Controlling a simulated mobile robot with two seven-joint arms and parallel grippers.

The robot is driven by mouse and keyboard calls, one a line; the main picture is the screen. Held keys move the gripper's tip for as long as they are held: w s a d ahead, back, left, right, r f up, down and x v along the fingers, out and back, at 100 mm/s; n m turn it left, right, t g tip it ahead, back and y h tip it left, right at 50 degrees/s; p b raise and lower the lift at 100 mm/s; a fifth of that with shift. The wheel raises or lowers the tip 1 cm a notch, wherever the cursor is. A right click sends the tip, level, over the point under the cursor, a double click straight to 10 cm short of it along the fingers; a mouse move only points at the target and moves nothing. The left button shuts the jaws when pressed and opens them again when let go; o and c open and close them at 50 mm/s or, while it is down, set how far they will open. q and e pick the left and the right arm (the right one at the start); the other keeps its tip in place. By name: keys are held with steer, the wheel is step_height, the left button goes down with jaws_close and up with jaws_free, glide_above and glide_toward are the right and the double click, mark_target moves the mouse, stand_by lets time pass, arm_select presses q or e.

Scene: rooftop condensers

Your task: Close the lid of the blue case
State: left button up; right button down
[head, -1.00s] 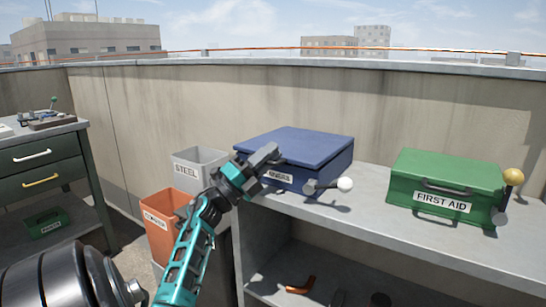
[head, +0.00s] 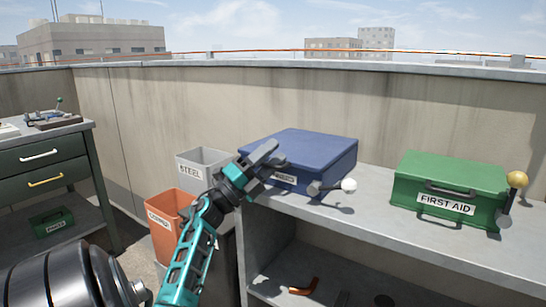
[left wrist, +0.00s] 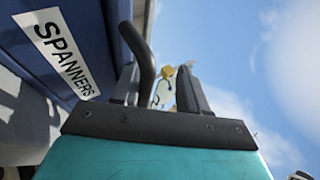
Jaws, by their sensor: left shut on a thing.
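The blue case (head: 335,168) stands on the grey shelf top. Its lid (head: 303,143) looks down, or nearly down, on the body; I cannot tell whether a thin gap is left. My left gripper (head: 270,156) is at the case's front left, over part of the front face and its label. In the left wrist view, the case (left wrist: 85,28) with its "SPANNERS" label (left wrist: 62,58) is beside the gripper (left wrist: 160,85). A dark curved piece (left wrist: 143,55), apparently the case's handle, shows at the jaws, which are shut on it. My right gripper is out of view.
A lever with a white knob (head: 349,185) sits at the case's front right. A green first aid box (head: 410,183) stands farther right, beside a yellow knob (head: 517,179). Grey (head: 192,175) and orange (head: 163,235) bins stand left of the shelf. Shelf top between the boxes is clear.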

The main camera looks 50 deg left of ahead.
arm_select(q)
steer(key=o, duration=1)
steer(key=s+f, duration=0.6)
steer(key=shift+a+f, duration=0.15)
steer(key=shift+a, duration=0.1)
steer(key=shift+s+a+f, duration=0.1)
steer(key=shift+s, duration=0.45)
steer(key=shift+s+a+f, duration=0.1)
steer(key=shift+s, duration=0.4)
steer(key=c, duration=0.8)
steer(key=s, duration=0.1)
steer(key=s+a, duration=0.1)
steer(key=shift+s+f, duration=0.1)
steer(key=shift+s, duration=0.25)
steer(key=shift+c, duration=1)
steer(key=shift+s, duration=0.2)
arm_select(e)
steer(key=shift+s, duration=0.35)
arm_select(q)
steer(key=shift+w+d, duration=0.1)
steer(key=shift+w, duration=0.2)
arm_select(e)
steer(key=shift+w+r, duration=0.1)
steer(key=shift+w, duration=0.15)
